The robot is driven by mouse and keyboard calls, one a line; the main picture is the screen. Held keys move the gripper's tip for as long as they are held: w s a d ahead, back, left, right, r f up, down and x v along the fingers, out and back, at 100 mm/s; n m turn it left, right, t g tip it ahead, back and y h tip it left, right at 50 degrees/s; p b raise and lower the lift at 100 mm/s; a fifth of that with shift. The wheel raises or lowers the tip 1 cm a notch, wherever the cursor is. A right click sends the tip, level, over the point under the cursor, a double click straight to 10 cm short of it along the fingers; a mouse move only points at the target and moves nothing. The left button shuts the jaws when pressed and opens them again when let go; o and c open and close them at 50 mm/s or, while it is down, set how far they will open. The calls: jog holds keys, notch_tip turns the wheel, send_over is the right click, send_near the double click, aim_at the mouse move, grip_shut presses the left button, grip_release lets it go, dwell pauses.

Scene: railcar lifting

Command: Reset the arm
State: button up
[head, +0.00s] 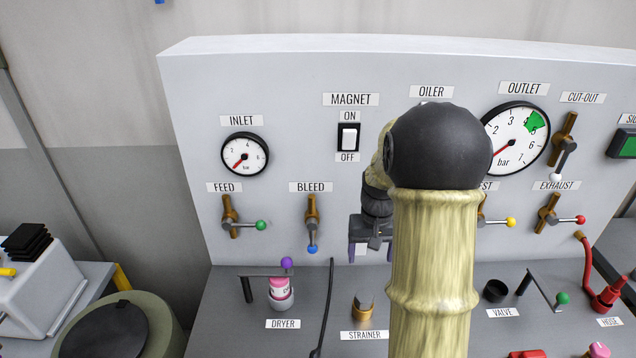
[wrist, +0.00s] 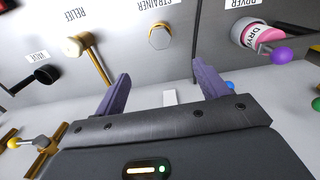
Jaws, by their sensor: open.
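My gripper (head: 370,252) hangs in front of the panel, right of the blue-knobbed bleed valve, its fingers pointing down. In the wrist view my gripper (wrist: 160,88) shows two purple fingers spread apart with nothing between them. My arm covers the oiler and part of the panel's middle in the head view. The strainer (head: 363,308) stands on the shelf below the gripper, apart from it; it also shows in the wrist view (wrist: 159,37).
The grey panel (head: 290,95) carries the inlet gauge (head: 245,155), magnet switch (head: 348,137) and outlet gauge (head: 516,132). The dryer (head: 281,291) with a purple-knobbed lever stands on the shelf at left. A black cable (head: 325,310) runs beside it. The valve (head: 543,290) is at right.

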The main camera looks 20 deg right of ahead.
jog(key=s+a+r+n+t, duration=0.1)
jog(key=s+a+n+t, duration=0.1)
jog(key=s+a, duration=1)
jog(key=shift+s+a+n+t, duration=0.3)
jog(key=shift+a+n, duration=0.2)
jog(key=shift+a, duration=0.2)
jog(key=shift+w+r, duration=0.1)
jog(key=shift+c, duration=0.2)
